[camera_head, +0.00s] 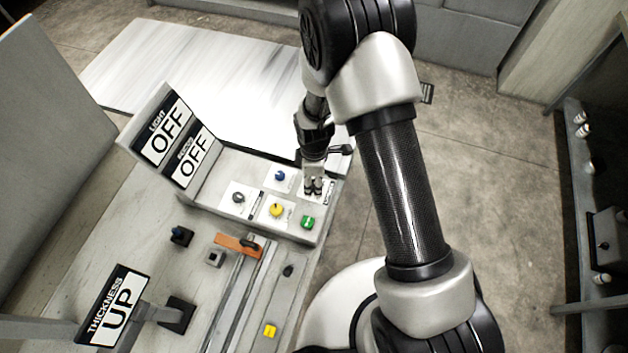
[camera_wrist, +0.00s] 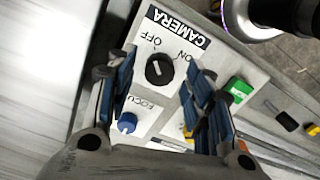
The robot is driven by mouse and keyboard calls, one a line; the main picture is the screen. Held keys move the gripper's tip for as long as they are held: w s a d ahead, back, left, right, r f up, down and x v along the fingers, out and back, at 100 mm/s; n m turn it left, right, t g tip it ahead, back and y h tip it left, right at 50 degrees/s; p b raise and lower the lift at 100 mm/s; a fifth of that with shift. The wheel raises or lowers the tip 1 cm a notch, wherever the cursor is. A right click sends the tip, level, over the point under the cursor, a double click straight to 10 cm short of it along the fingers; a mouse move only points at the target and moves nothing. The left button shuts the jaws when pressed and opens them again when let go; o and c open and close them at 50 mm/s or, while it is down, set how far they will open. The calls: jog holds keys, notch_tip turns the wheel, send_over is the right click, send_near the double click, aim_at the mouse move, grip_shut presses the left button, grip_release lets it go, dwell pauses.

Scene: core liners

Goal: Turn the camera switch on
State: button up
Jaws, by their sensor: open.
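The camera switch (camera_wrist: 159,70) is a round black knob on a white plate labelled CAMERA, with OFF and ON marked around it, in the wrist view. A pale mark on the knob appears to lean toward OFF. My gripper (camera_wrist: 158,82) is open, its blue-padded fingers on either side of the knob in that view; I cannot tell whether they touch it. Two display signs (camera_head: 165,130) (camera_head: 194,157) read OFF; the nearer one's heading is hard to read.
Upright signs stand left of the panel; a THICKNESS UP sign (camera_head: 113,308) stands nearer. Open floor lies right.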

jog(key=shift+f, duration=0.4)
jog(key=shift+c, duration=0.2)
jog(key=c, duration=1)
